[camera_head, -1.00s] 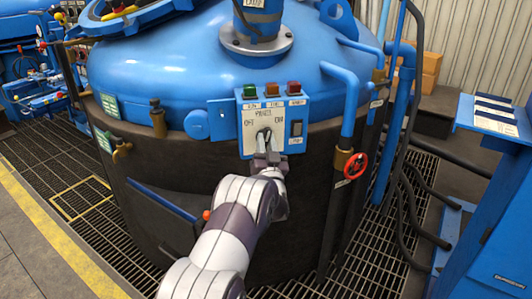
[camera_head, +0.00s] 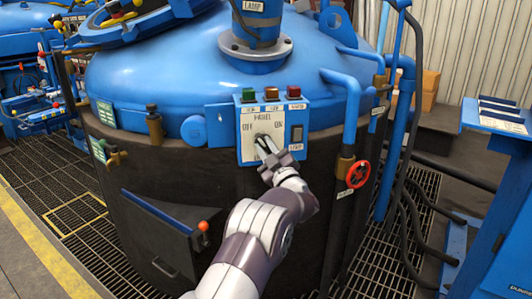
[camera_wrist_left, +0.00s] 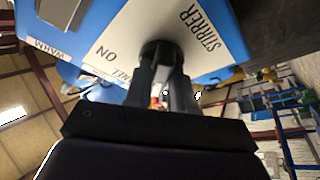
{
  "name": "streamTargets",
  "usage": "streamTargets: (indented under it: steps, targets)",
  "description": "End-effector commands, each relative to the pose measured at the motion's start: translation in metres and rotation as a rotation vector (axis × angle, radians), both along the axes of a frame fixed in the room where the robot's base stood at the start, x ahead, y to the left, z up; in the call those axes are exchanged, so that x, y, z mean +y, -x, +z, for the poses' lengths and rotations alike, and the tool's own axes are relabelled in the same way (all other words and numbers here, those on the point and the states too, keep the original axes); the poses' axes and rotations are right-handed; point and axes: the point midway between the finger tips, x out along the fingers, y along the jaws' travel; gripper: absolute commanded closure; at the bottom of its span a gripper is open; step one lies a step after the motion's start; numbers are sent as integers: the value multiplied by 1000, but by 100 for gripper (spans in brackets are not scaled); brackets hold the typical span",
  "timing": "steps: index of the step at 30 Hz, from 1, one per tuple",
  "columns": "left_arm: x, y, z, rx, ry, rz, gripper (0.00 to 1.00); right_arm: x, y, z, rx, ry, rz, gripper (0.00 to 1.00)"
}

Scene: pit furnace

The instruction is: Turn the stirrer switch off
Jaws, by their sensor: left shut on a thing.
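The control panel (camera_head: 246,152) is a blue box with a white face on the front of the blue and black vessel. Its face has OFF at the left and ON at the right. The stirrer switch is a dark knob (camera_wrist_left: 162,50) in the left wrist view, beside the word STIRRER. My left gripper (camera_head: 262,141) reaches it from the lower right, its fingers tilted toward the upper left. The gripper also shows in the left wrist view (camera_wrist_left: 162,85), shut on the knob. In the head view the fingers mostly hide the knob, so its exact setting is unclear. My right gripper is not in view.
Green (camera_head: 249,95), orange (camera_head: 271,94) and red (camera_head: 294,92) buttons top the panel. A dark rocker switch (camera_head: 297,133) sits at its right. A red valve wheel (camera_head: 358,174) and blue pipes stand further right. A black hatch (camera_head: 160,235) is at lower left.

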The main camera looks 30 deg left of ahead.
Motion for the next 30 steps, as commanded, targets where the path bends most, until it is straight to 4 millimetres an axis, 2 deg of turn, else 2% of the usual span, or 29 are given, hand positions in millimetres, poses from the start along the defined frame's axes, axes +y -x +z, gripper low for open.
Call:
streamTargets:
  steps: [10, 27, 28, 29, 30]
  targets:
    - [-1, -1, -1, -90, 104, -1, 100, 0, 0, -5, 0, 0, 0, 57]
    - [0, 0, 0, -108, 125, 0, 100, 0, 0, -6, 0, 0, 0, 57]
    - [0, 0, 0, -108, 124, -1, 70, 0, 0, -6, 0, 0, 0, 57]
    - [0, 0, 0, -108, 124, -1, 60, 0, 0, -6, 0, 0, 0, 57]
    - [0, 0, 0, -108, 124, -1, 55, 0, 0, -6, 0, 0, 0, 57]
